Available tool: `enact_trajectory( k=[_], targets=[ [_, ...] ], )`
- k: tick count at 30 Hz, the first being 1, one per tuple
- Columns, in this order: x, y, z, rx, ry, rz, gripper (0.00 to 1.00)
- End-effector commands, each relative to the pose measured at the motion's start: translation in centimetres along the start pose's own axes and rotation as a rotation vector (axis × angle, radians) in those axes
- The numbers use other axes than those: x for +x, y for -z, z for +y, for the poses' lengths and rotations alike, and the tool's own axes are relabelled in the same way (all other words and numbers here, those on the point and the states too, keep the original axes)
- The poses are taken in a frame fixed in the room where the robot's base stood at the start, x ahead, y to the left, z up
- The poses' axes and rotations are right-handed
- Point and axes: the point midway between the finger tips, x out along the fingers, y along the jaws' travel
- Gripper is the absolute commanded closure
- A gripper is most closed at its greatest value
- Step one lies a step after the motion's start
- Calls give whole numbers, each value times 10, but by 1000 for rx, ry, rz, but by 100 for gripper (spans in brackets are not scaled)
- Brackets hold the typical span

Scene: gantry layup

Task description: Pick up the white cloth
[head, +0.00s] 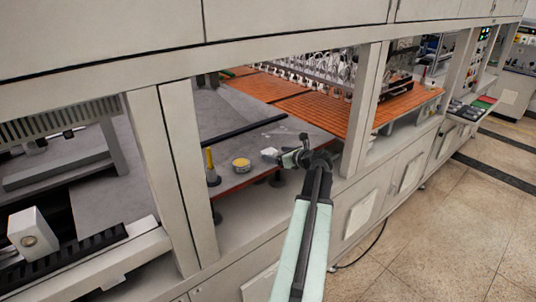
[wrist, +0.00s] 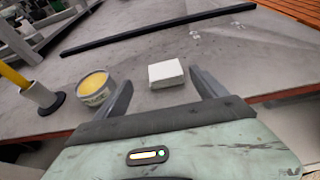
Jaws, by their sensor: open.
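The white cloth (wrist: 166,73) is a small folded block lying on the grey work surface (wrist: 225,60). In the wrist view it lies ahead of and between the two fingers of my open gripper (wrist: 163,88), a little nearer the right finger. Nothing is held. In the head view the cloth (head: 269,152) shows as a small white patch just left of my gripper (head: 284,156), which partly covers that area. I cannot tell from these views how high the fingers are above the surface.
A round tin with yellow contents (wrist: 95,86) stands left of the cloth, close to the left finger. A yellow-handled tool in a grey holder (wrist: 40,95) stands farther left. A black bar (wrist: 160,28) lies behind. A frame post (head: 357,110) rises right of my gripper.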

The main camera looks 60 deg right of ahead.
Motion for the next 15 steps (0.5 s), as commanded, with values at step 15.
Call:
enact_trajectory(
  k=[15],
  targets=[
    [61, 3, -10, -1, 1, 0, 18]
  ],
)
